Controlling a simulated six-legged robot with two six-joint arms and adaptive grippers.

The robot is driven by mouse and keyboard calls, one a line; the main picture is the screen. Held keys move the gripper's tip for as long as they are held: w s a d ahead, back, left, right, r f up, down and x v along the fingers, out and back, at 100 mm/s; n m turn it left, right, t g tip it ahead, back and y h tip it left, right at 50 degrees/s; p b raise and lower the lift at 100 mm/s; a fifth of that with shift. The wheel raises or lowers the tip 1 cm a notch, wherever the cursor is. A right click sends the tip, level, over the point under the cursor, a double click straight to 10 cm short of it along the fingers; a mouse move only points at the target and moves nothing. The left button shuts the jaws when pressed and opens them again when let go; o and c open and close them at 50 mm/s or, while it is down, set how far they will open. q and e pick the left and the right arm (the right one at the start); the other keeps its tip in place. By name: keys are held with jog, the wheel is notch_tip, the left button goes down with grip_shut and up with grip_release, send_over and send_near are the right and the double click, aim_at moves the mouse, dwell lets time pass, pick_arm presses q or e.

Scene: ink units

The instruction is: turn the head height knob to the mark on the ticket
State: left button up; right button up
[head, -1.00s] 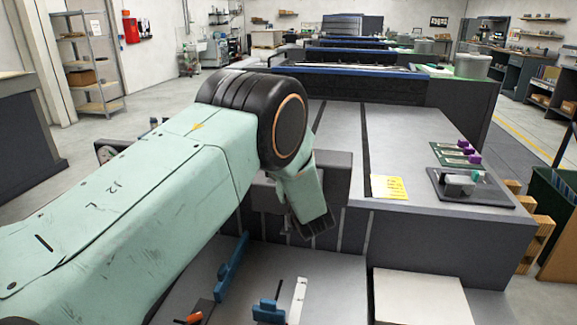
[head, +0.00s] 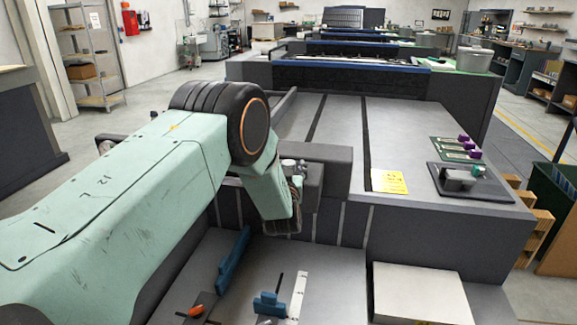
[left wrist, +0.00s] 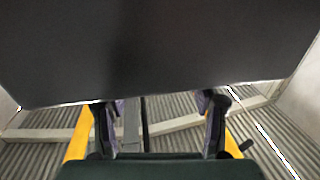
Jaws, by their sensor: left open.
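The yellow ticket (head: 389,181) lies flat on the machine's grey top, right of centre in the head view; its writing is too small to read. Small light round parts (head: 291,164) show on a dark block just behind my left wrist; I cannot tell whether one is the head height knob. My left gripper (head: 283,224) points down in front of the machine's dark front, left of the ticket and apart from it. In the left wrist view its fingers (left wrist: 160,122) are spread with nothing between them. My right gripper is not in view.
A dark panel (left wrist: 150,50) fills the upper left wrist view, close ahead. On the lower bed stand a blue clamp (head: 268,306), a white ruler strip (head: 298,296) and an orange-tipped part (head: 196,311). A dark tray (head: 470,185) sits right of the ticket.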

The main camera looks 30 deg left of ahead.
pick_arm(q)
jog(key=shift+x, duration=0.85)
jog(key=shift+c, duration=0.3)
jog(key=c, duration=1.1)
jog(key=shift+n+g+y+b, duration=0.4)
jog(key=shift+n+y+b, duration=0.25)
jog(key=shift+y, duration=0.15)
jog(key=o, duration=1.2)
jog(key=shift+c, duration=0.2)
